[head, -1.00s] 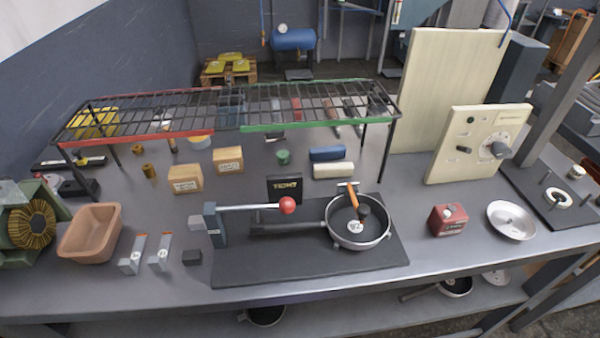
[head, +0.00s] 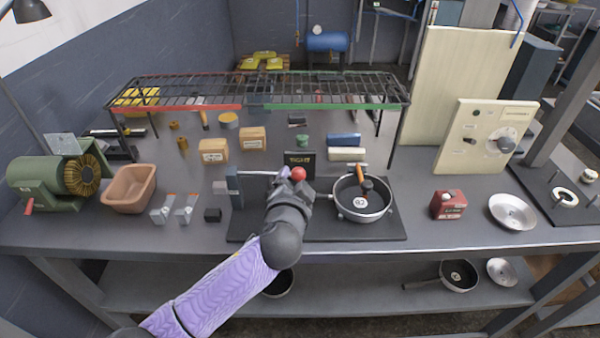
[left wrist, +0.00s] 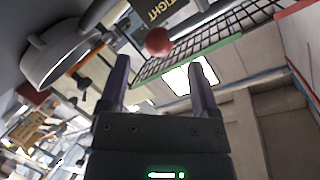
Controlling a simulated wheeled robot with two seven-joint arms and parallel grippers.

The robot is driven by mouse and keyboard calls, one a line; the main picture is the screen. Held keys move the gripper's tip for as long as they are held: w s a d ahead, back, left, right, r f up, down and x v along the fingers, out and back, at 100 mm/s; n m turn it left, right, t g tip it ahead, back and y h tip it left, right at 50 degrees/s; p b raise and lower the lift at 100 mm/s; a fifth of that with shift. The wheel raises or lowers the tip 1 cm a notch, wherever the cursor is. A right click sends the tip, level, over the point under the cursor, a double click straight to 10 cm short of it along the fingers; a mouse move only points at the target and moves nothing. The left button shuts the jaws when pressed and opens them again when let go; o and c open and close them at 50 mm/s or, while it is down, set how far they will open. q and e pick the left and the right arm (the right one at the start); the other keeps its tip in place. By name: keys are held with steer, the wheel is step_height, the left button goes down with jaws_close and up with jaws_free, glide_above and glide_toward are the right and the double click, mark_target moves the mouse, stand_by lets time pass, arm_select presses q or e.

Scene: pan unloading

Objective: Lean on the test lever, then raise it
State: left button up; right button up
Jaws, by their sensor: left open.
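The test lever's red ball (head: 298,174) shows just past my left gripper (head: 292,188) in the head view. Its dark post (head: 234,187) stands to the left; my gripper and wrist hide part of the lever. In the left wrist view the red ball (left wrist: 158,42) appears beyond and between the spread fingertips of my left gripper (left wrist: 160,66). The fingers are open and do not hold it; I cannot tell the exact gap. A pan (head: 375,214) with an orange-handled tool (head: 364,174) sits on the dark mat (head: 400,232) to the right. My right gripper is out of view.
A wire rack (head: 350,90) stands above the back of the bench. A small black sign (head: 299,158) is behind the lever. A red box (head: 448,204) and a silver dish (head: 512,212) lie right; a clay-coloured bin (head: 130,189) lies left.

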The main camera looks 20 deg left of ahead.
mark_target(300, 170)
arm_select(q)
steer(key=b+x, duration=0.2)
steer(key=x, duration=0.5)
steer(key=shift+w+f, duration=0.1)
steer(key=shift+f, duration=0.05)
jaws_close()
stand_by(1.1)
